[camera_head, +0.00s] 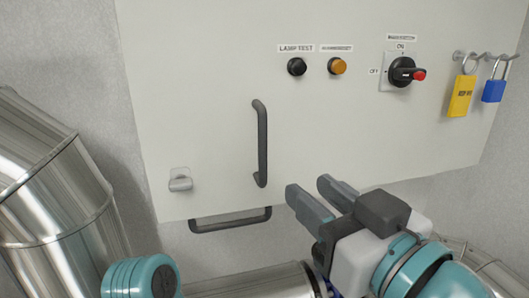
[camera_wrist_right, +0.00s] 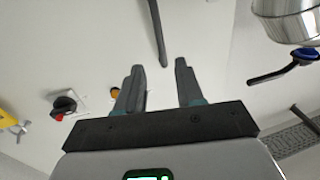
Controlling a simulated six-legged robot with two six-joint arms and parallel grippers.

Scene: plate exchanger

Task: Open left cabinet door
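The pale cabinet front (camera_head: 205,90) fills the middle of the head view, with a dark vertical handle (camera_head: 262,143) on it. A small metal latch (camera_head: 180,181) sits near its lower left corner. My right gripper (camera_head: 307,186) is open and empty, just right of the handle's lower end in the head view. In the right wrist view the handle (camera_wrist_right: 157,30) appears beyond the gap between the two open fingers (camera_wrist_right: 159,68). I see no contact between fingers and handle. My left gripper is not in view.
A dark horizontal handle (camera_head: 230,220) shows below the cabinet's lower edge. Shiny pipes (camera_head: 50,185) stand at left. Lamp test button (camera_head: 297,66), orange lamp (camera_head: 337,66), rotary switch (camera_head: 402,72) and yellow (camera_head: 461,95) and blue (camera_head: 494,90) padlocks are to the upper right.

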